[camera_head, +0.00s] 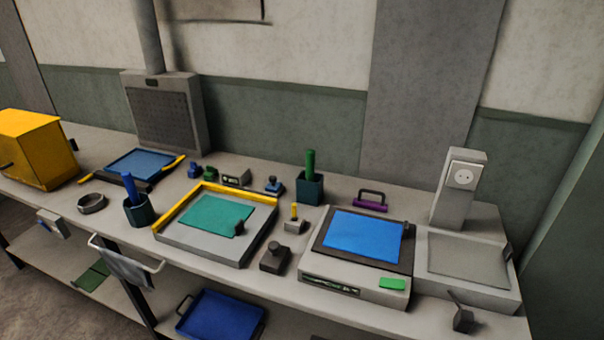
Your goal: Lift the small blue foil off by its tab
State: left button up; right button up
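A bright blue sheet (364,236) lies flat on the dark top of a grey device (318,262) right of centre. A small dark piece (408,230) stands at its right edge; I cannot tell whether it is a tab. A darker blue sheet (143,164) lies on a dark plate with yellow handles at the left. I cannot tell for sure which of these is the small blue foil. Neither of my grippers is in view.
A yellow-edged tray (205,240) holds a green sheet (213,214). Around it are cups (311,190) with rods, small knobbed blocks (275,258) and a purple handle (371,202). A grey basin (468,256) and socket post (460,190) stand right. A yellow box (38,150) stands left.

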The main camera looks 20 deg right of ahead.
aim_at(372, 238)
jog(key=z, duration=1.2)
